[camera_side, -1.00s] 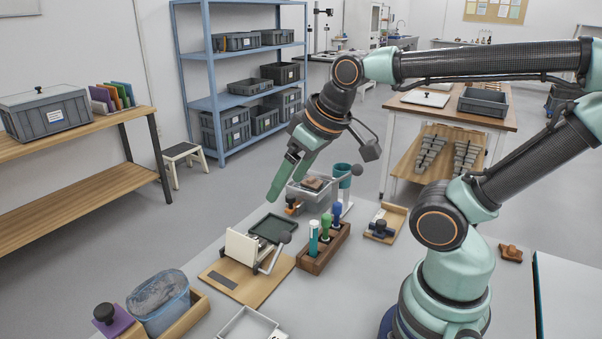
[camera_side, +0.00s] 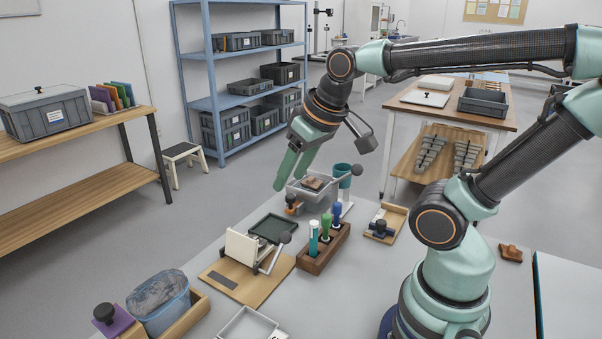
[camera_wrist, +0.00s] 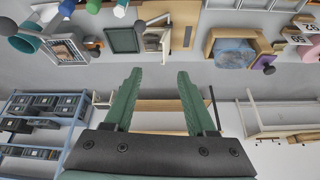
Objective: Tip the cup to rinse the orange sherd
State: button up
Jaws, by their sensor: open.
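The teal cup (camera_side: 343,171) sits upright on a white stand, with a dark ball-ended lever at its side. It also shows at the left edge of the wrist view (camera_wrist: 22,43). Beside it stands a clear grey basin (camera_side: 316,201). A brown-orange sherd (camera_side: 313,183) lies at the top of the basin; it also shows in the wrist view (camera_wrist: 62,50). My gripper (camera_side: 291,184) is open and empty, up in the air to the left of the cup and basin. Its fingers are apart in the wrist view (camera_wrist: 160,76) with nothing between them.
Another orange-brown sherd (camera_side: 511,254) lies at the right.

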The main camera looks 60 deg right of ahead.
jog(key=w+d+m+g, duration=0.1)
jog(key=d+m+g, duration=0.2)
jog(key=d+m, duration=0.8)
jog(key=m+g, duration=0.2)
jog(key=m, duration=0.3)
send_over(357, 170)
jog(key=d, duration=0.1)
jog(key=f, duration=0.4)
jog(key=shift+w, duration=0.35)
jog(key=shift+s+d+f+m, duration=0.1)
jog(key=shift+s+d+m, duration=0.05)
jog(key=shift+d+m, duration=0.15)
jog(key=shift+a+f, duration=0.15)
jog(key=shift+f, duration=2.85)
jog(key=shift+w+r, duration=0.95)
jog(key=shift+w, duration=0.25)
jog(key=shift+w+r, duration=0.3)
jog(key=shift+w, duration=0.5)
jog(key=shift+w+r, duration=0.25)
jog(key=shift+w, duration=3.2)
jog(key=shift+r, duration=2.25)
